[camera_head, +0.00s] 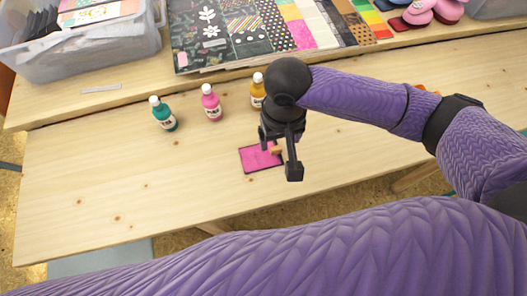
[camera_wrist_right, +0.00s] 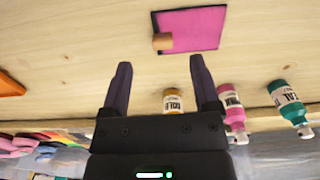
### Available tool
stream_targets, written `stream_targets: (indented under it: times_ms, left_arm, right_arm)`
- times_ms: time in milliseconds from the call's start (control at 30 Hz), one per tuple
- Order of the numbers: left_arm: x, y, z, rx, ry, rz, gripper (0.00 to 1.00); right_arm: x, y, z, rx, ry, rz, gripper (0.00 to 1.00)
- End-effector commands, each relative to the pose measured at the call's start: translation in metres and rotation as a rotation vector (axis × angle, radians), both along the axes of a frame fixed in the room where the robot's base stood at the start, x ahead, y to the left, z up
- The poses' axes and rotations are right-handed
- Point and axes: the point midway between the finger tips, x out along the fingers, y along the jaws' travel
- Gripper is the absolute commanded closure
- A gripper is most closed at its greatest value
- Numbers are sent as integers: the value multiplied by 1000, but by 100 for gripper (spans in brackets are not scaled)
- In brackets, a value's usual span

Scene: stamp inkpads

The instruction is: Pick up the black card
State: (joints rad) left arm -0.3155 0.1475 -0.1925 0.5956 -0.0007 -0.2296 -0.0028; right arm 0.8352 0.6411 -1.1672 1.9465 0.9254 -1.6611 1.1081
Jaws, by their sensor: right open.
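A flat pink square with a thin black border (camera_head: 256,160) lies on the table below my right gripper; it also shows in the right wrist view (camera_wrist_right: 200,28). A small wooden piece (camera_wrist_right: 163,42) rests at its edge and partly shows in the head view (camera_head: 276,150). I cannot tell whether the black border is a separate black card under the pink. My right gripper (camera_head: 280,158) is open, with nothing between its fingers (camera_wrist_right: 160,62), which point toward the square and the wooden piece. My left gripper is out of view.
Teal (camera_head: 163,113), pink (camera_head: 211,102) and yellow (camera_head: 257,90) bottles stand behind the square. Patterned sheets (camera_head: 240,35) and a clear bin (camera_head: 90,50) are on the raised shelf behind. The table's left part is clear. An orange item (camera_wrist_right: 10,84) lies aside in the wrist view.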

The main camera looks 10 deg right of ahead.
Motion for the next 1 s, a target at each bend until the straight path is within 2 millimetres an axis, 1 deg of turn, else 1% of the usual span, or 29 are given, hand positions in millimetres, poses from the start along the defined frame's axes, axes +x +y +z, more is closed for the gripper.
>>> stream_targets:
  times_ms: [33, 133, 200, 300, 367, 500, 533, 567, 600, 767, 800, 867, 900, 1000]
  left_arm:
    - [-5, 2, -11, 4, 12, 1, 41]
    - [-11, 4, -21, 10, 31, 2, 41]
    - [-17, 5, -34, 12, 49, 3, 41]
    - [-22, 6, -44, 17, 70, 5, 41]
    - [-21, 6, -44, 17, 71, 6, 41]
    - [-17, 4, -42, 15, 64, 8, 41]
    - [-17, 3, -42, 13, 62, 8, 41]
    - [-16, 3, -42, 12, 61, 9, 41]
    - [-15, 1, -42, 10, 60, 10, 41]
    - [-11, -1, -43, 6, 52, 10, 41]
    - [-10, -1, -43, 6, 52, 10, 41]
    - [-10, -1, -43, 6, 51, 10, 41]
    - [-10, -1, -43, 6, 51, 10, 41]
    - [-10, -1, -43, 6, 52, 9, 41]
  right_arm:
    - [1, 0, -15, 0, 2, 0, 21]
    - [4, 1, -29, 0, 1, 1, 21]
    - [7, 2, -46, 1, 2, 1, 21]
    - [7, 1, -62, 0, 1, 2, 21]
    - [7, 2, -64, 1, -3, 3, 21]
    - [8, 2, -59, 1, -5, 3, 21]
    - [8, 2, -59, 1, -5, 3, 25]
    - [8, 2, -59, 1, -5, 3, 31]
    - [8, 2, -59, 1, -5, 3, 40]
    - [7, 2, -59, 1, -5, 3, 74]
    - [7, 2, -59, 1, -5, 3, 82]
    - [7, 2, -59, 1, -5, 3, 95]
    - [7, 2, -59, 1, -4, 3, 96]
    - [7, 2, -59, 1, -4, 3, 97]
